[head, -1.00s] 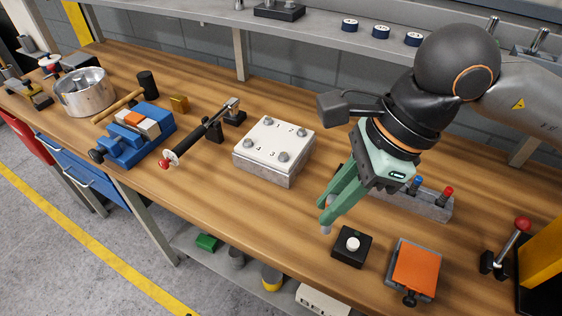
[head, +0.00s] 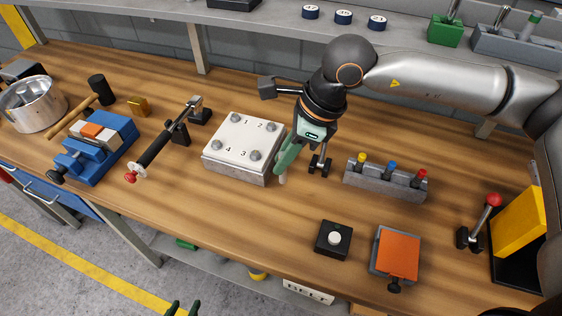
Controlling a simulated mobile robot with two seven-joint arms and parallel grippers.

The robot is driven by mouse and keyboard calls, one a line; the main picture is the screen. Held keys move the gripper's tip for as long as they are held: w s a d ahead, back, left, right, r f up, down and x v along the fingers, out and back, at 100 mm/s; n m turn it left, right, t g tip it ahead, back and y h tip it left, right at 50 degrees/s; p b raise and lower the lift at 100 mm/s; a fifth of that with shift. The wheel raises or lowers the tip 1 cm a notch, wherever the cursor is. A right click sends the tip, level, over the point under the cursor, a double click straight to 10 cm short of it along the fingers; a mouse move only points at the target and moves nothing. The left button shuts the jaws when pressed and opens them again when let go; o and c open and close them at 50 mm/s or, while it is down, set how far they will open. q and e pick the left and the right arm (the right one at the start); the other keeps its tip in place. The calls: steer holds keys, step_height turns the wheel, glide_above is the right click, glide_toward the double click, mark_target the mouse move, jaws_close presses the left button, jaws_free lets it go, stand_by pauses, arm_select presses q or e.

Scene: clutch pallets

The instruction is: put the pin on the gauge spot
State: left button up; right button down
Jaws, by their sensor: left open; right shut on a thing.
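My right gripper (head: 284,162) is shut on a pin (head: 283,179). Only the pin's pale grey lower end shows below the green fingers, pointing down at the right side of the white numbered block (head: 236,136). I cannot tell whether the pin touches the block or the bench. My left gripper (head: 182,308) shows only as dark green fingertips at the bottom edge, apart and empty, in front of the bench. No marked gauge spot can be made out for certain.
Right of my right gripper are a small black stand (head: 320,164) and a grey rack (head: 372,184) with yellow, blue and red-topped pieces. A black button box (head: 332,240) and an orange-topped block (head: 397,256) stand in front. Bench left of the box is clear.

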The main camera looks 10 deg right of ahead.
steer(key=shift+w+f, duration=0.35)
steer(key=shift+f, duration=0.6)
steer(key=shift+w+f, duration=0.35)
steer(key=shift+f, duration=0.55)
steer(key=shift+w+f, duration=0.35)
steer(key=shift+f, duration=0.6)
steer(key=shift+f, duration=0.2)
steer(key=c, duration=0.8)
jaws_free()
steer(key=shift+d, duration=0.1)
steer(key=shift+c, duration=0.2)
steer(key=shift+r, duration=0.1)
